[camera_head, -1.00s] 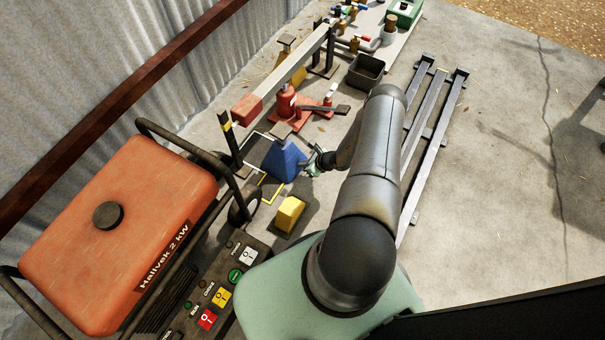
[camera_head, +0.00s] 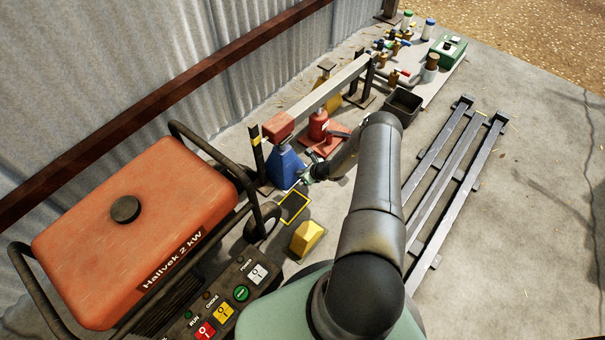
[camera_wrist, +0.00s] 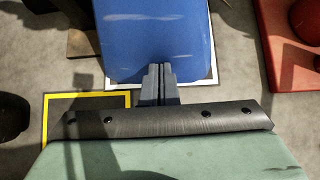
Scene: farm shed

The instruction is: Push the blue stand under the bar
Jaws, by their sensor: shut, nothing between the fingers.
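The blue stand (camera_head: 284,166) stands upright below the red end (camera_head: 278,128) of the long bar (camera_head: 325,92). In the head view its top is at the bar's underside; I cannot tell whether they touch. My gripper (camera_head: 306,178) is at the stand's right side. In the wrist view the shut, empty fingertips (camera_wrist: 159,68) are at the face of the blue stand (camera_wrist: 157,38), touching it or nearly so. A white floor outline (camera_wrist: 112,85) shows along the stand's near edge. The yellow floor outline (camera_head: 294,207) lies empty on the near side.
A dark post (camera_head: 258,153) stands just left of the stand. A red jack (camera_head: 320,128) is behind it, right of the bar. A yellow block (camera_head: 306,238) and an orange generator (camera_head: 130,235) are nearer. A steel rack (camera_head: 440,180) lies right; the floor beyond is open.

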